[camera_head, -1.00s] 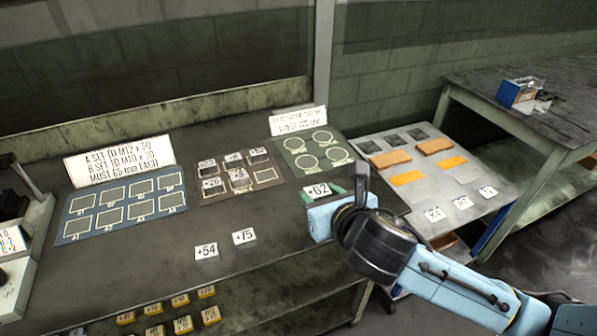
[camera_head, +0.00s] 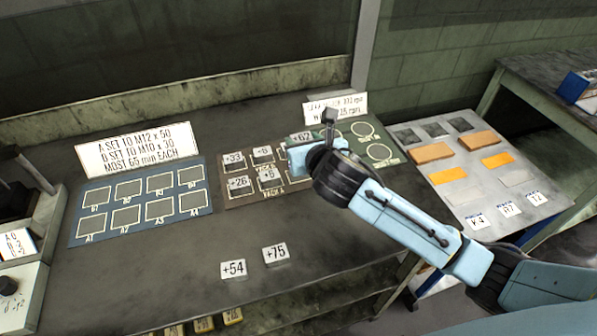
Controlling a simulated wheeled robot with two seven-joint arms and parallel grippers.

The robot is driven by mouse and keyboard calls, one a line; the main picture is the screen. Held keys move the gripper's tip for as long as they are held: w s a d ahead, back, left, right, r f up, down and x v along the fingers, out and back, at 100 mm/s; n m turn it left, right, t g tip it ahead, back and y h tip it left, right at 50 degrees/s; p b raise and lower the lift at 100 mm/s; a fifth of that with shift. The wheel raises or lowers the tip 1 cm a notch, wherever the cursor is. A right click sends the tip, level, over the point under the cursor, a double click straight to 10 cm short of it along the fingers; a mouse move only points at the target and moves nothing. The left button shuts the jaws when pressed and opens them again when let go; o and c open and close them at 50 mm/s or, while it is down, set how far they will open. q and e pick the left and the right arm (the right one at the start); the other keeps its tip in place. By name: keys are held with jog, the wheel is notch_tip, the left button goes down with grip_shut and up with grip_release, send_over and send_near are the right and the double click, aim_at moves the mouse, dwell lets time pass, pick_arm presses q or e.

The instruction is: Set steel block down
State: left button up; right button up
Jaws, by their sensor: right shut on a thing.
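My right gripper (camera_head: 303,150) is shut on a steel block with a white label (camera_head: 301,136) that reads about +62. The block is mostly hidden behind the gripper; only its top shows. Both are over the right end of the brown mat (camera_head: 238,202). I cannot tell whether the block touches the mat. Blocks +33 (camera_head: 234,161), +8 (camera_head: 262,153), +26 (camera_head: 239,184) and +5 (camera_head: 269,175) sit in the mat's outlined slots. The mat's right-hand slots are partly hidden by the gripper. My left gripper is out of view.
Blocks +54 (camera_head: 233,268) and +75 (camera_head: 275,253) lie near the bench's front edge. A blue mat (camera_head: 142,215) with empty outlined slots is at left. A round-slotted mat (camera_head: 388,138) lies behind my right arm. A grey board (camera_head: 448,177) with orange pieces is at right.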

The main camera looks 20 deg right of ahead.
aim_at(300, 179)
jog(key=shift+w+a+f+b, duration=0.15)
jog(key=shift+w+f+b, duration=0.1)
jog(key=shift+f, duration=0.4)
jog(key=shift+w+a+f+b, duration=0.15)
jog(key=shift+w+f, duration=0.1)
jog(key=shift+f, duration=0.35)
notch_tip(300, 179, down, 4)
jog(key=shift+r+b, duration=0.1)
jog(key=shift+b, duration=0.5)
jog(key=shift+f, duration=0.6)
notch_tip(300, 179, down, 3)
jog(key=shift+r+b, duration=0.1)
jog(key=shift+b, duration=0.55)
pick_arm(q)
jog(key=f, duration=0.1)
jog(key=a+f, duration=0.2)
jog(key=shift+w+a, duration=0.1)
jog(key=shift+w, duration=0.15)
